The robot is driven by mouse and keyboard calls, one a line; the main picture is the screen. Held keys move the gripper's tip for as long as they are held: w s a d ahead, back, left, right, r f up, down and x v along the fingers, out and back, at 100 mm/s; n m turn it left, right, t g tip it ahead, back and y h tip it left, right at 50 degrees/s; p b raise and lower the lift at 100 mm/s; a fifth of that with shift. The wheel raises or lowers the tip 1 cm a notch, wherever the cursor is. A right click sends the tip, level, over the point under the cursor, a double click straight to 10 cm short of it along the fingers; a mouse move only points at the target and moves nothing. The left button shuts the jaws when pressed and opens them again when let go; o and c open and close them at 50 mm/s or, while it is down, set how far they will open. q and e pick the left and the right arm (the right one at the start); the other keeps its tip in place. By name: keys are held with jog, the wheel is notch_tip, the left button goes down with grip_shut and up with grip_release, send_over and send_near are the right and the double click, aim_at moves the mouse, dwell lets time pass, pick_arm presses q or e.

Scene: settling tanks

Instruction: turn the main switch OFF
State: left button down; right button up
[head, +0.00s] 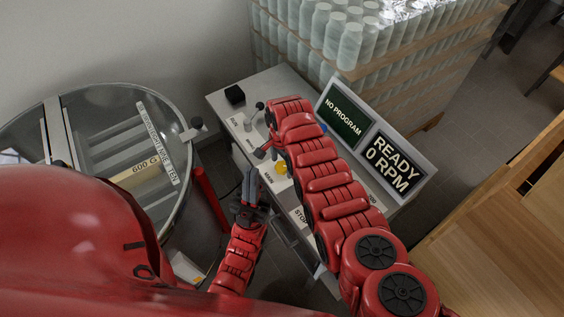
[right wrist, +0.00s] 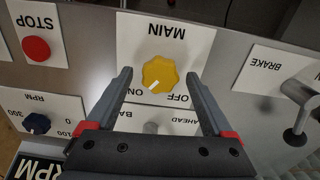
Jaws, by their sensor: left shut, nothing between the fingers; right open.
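The main switch is a yellow knob (right wrist: 160,74) on a white plate marked MAIN, ON and OFF, which appears upside down in the right wrist view. Its white mark points down and left, toward ON. The knob also shows in the head view (head: 281,169), beside my right arm. My right gripper (right wrist: 159,77) is open, with one finger on each side of the knob in the picture; I see no contact, and the depth gap is unclear. My left gripper (head: 251,172) is shut and empty, left of the knob in the head view.
Near the knob are a red STOP button (right wrist: 36,49), a blue RPM dial (right wrist: 36,123) and a brake lever (right wrist: 300,105). Screens reading NO PROGRAM (head: 343,113) and READY 0 RPM (head: 394,163) stand right of my right arm. A round glass-topped tank (head: 105,115) is at left.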

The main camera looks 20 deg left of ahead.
jog(key=shift+f, duration=0.15)
jog(key=shift+c, duration=0.2)
grip_shut()
dwell(0.3)
